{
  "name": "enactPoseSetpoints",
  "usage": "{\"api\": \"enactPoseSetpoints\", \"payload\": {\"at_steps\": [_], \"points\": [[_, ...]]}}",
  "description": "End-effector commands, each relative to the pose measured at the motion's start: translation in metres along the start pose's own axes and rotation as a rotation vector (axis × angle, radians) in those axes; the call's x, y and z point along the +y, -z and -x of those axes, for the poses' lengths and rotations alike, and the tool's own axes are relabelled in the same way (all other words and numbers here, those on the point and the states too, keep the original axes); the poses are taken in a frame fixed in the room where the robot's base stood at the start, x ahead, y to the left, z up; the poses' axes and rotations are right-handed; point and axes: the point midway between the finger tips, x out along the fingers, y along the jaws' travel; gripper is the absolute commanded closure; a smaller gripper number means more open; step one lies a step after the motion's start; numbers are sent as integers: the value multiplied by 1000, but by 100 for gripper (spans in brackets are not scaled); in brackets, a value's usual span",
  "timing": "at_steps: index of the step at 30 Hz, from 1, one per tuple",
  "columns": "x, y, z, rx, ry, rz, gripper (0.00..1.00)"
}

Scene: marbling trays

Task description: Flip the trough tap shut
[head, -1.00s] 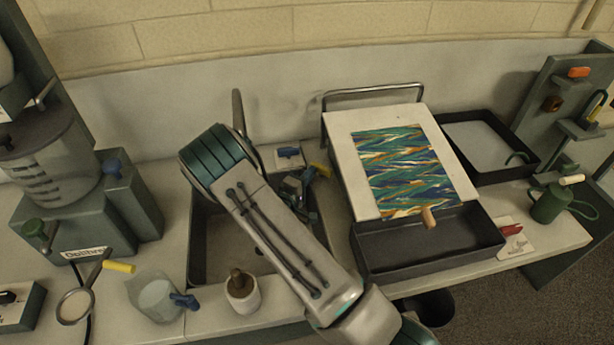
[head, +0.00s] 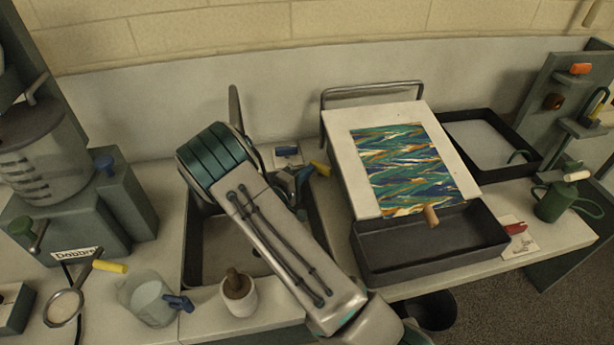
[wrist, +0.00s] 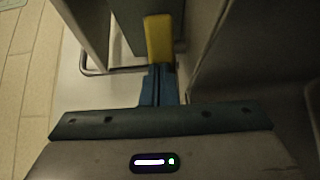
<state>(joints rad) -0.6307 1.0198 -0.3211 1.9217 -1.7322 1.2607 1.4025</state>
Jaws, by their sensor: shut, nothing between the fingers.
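The trough (head: 215,245) is a dark grey basin left of centre in the head view, partly hidden under my arm. A yellow lever (head: 320,169), seemingly the tap's handle, sticks out at its right back side. In the wrist view the yellow lever (wrist: 158,40) stands straight ahead of my fingertips. The tap's body is mostly hidden, so I cannot tell its setting. My gripper (wrist: 160,70) is shut and empty, its blue fingers together at the lever's near end. I cannot tell whether they touch. In the head view my gripper (head: 303,178) is partly behind my arm.
A sloped white board (head: 338,148) with a marbled sheet leans over a black tray (head: 430,255) to the right. A wire rail (head: 372,90) stands behind it. A white pot (head: 238,294) and a clear jug (head: 150,300) stand in front. A blue-knobbed plate (head: 287,155) lies behind.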

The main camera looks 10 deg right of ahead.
Motion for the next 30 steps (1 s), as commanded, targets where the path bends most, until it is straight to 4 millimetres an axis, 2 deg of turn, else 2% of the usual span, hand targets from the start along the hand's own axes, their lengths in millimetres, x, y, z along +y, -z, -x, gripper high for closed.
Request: {"api": "enactPoseSetpoints", "payload": {"at_steps": [10, 24, 30], "points": [[-10, 10, -6, -226, -1, -8, 100], [-4, 18, -16, -592, -1, -3, 100], [-2, 18, -18, -605, 0, -1, 100]]}}
